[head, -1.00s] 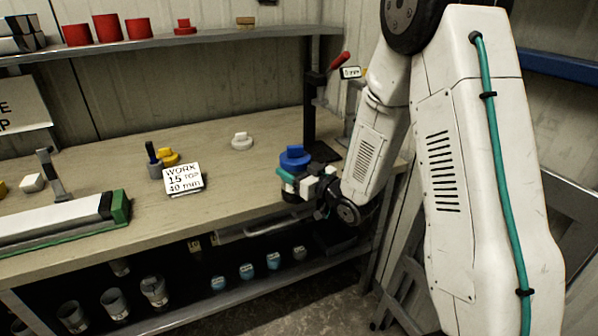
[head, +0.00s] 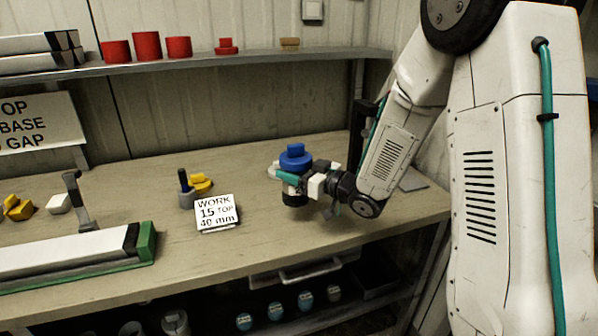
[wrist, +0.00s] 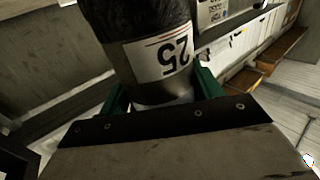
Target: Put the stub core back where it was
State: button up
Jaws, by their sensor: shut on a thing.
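A card (head: 216,212) reading "WORK 15 TOP 40 mm" stands left of the core. Yellow pieces (head: 200,184) lie behind it. A long white core liner (head: 65,255) lies at the left. Red cylinders (head: 147,46) stand on the upper shelf. Cups (head: 275,311) stand below. The bench front is mostly clear.

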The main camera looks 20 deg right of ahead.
aim_at(299, 194)
jog(key=f, duration=0.2)
jog(key=d+f, duration=0.1)
jog(key=shift+f, duration=1.6)
jog(key=shift+f, duration=0.35)
jog(key=shift+s+f, duration=0.15)
jog(key=shift+f, duration=0.2)
